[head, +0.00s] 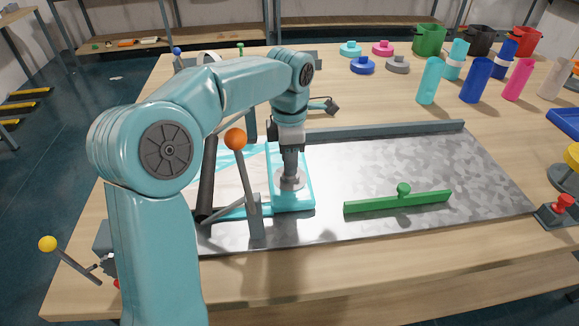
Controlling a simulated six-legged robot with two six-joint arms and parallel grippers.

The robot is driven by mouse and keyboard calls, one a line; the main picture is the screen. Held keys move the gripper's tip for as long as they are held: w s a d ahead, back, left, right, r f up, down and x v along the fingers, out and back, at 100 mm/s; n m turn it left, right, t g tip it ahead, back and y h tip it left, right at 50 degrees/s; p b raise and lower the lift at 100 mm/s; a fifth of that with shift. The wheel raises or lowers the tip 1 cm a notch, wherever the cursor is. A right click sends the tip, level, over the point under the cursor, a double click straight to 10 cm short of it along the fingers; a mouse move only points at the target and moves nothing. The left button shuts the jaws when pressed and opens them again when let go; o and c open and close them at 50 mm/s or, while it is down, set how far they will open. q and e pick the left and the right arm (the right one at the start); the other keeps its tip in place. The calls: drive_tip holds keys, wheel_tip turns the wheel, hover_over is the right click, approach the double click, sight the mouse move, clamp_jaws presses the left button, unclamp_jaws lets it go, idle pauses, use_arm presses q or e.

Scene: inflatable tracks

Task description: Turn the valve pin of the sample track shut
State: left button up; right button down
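My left arm comes in from the lower left and bends over the bench. Its gripper (290,165) points straight down, and its dark fingers show as one narrow column. The fingertips are at a round grey disc (291,183) on a flat piece with a bright teal frame (305,198), seemingly the sample track. The valve pin itself is not distinguishable; the fingers hide the middle of the disc. I cannot tell whether the fingers are open or shut. My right gripper is not in view.
A green bar with a knob (398,202) lies on the mottled grey plate (430,165); a dark rail (390,130) runs behind. Bottles, including a blue one (476,80), stand at back right. The right side of the plate is clear.

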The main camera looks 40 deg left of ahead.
use_arm(q)
drive_tip(key=shift+f, duration=0.9)
clamp_jaws()
